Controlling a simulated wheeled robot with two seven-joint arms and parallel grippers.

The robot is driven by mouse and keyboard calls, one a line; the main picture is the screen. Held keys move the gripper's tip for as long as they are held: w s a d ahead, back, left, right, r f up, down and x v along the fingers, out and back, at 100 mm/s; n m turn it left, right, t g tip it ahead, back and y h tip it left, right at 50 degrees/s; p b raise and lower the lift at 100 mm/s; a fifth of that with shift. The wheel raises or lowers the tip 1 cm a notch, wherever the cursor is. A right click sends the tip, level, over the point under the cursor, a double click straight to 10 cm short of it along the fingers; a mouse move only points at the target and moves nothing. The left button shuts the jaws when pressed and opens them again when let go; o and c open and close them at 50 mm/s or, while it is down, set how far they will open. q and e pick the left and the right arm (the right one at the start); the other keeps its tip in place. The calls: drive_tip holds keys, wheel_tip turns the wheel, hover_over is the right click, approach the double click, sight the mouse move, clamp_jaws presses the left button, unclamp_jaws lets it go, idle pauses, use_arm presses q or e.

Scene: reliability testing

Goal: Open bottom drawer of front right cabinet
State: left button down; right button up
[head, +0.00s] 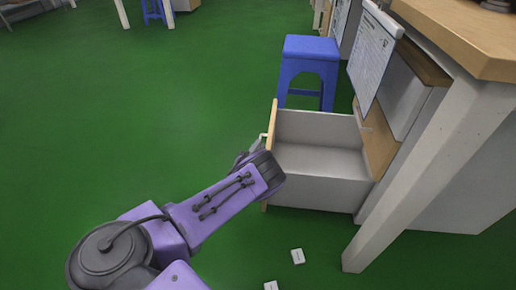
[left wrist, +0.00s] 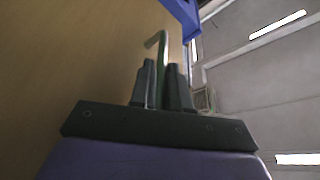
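The bottom drawer (head: 318,190) of the cabinet stands pulled out, its empty grey inside showing. Its wooden front panel (head: 273,118) faces left and fills the left of the left wrist view (left wrist: 75,60). My left gripper (head: 247,158) is at the outer side of this panel, partly hidden by my wrist. In the left wrist view, the bent metal handle (left wrist: 162,48) passes between the two dark fingers (left wrist: 162,88), which are close together on it. My right gripper is in neither view.
A blue stool (head: 311,60) stands just behind the open drawer. A table with a wooden top (head: 465,35) and white leg (head: 430,170) is at the right. Two small white blocks (head: 298,256) lie on the green floor. The floor left of the drawer is clear.

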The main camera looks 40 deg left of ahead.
use_arm(q)
drive_tip(key=c, duration=1.5)
unclamp_jaws()
drive_tip(key=shift+s+f, duration=0.1)
drive_tip(key=shift+o, duration=0.2)
drive_tip(key=shift+s+d+p, duration=0.15)
drive_tip(key=shift+s+p, duration=0.15)
drive_tip(key=shift+s, duration=0.05)
drive_tip(key=p+v, duration=0.3)
drive_tip(key=v, duration=0.7)
drive_tip(key=shift+p, duration=0.3)
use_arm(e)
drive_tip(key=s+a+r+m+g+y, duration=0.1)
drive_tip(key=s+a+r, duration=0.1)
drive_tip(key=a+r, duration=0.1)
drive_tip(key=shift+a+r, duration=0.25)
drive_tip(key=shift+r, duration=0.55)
use_arm(q)
drive_tip(key=shift+w, duration=0.1)
